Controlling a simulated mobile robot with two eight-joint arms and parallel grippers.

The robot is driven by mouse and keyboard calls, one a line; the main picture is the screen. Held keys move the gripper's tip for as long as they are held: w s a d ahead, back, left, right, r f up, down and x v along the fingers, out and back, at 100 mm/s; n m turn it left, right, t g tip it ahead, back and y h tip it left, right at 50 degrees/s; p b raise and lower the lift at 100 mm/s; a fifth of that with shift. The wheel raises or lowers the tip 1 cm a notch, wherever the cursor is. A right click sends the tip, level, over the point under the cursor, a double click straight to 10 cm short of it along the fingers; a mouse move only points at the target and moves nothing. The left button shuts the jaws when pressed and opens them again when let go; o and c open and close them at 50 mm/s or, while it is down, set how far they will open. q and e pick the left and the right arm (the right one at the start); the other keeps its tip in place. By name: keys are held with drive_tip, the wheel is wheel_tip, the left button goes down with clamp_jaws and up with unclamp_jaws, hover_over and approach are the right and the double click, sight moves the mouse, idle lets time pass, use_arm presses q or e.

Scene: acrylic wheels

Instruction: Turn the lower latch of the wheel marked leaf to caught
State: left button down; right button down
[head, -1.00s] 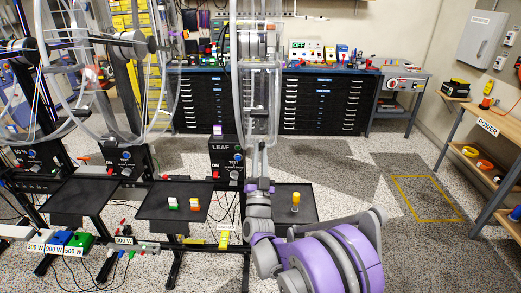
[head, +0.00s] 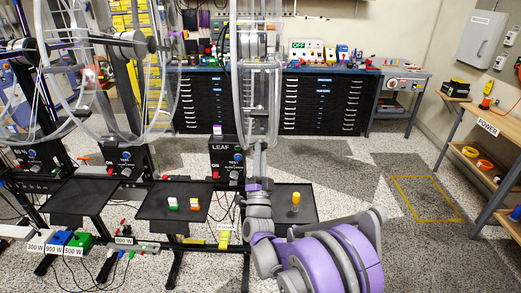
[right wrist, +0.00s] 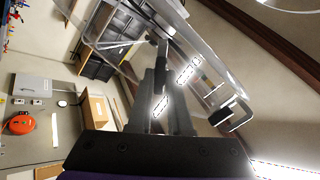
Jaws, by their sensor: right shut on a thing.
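The clear acrylic wheel (head: 274,95) behind the box marked LEAF (head: 223,148) stands upright, seen nearly edge-on in the head view. My right arm comes from the lower right, and my right gripper (head: 260,150) is at the wheel's bottom rim. In the right wrist view, the gripper's fingers (right wrist: 161,62) are closed together among the clear rim parts. They are shut on a small part, apparently the lower latch, mostly hidden between the fingertips. I cannot read the latch's position. My left gripper is not in view.
Other clear wheels (head: 165,95) stand to the left. A tray with a yellow-topped peg (head: 295,200) is beside my right arm. The floor at right is open.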

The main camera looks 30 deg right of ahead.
drive_tip(key=m, duration=0.2)
drive_tip(key=shift+m, duration=0.4)
drive_tip(key=m, duration=0.3)
drive_tip(key=shift+m, duration=0.4)
drive_tip(key=c, duration=1.3)
unclamp_jaws()
drive_tip(key=shift+m, duration=0.3)
drive_tip(key=o, duration=0.6)
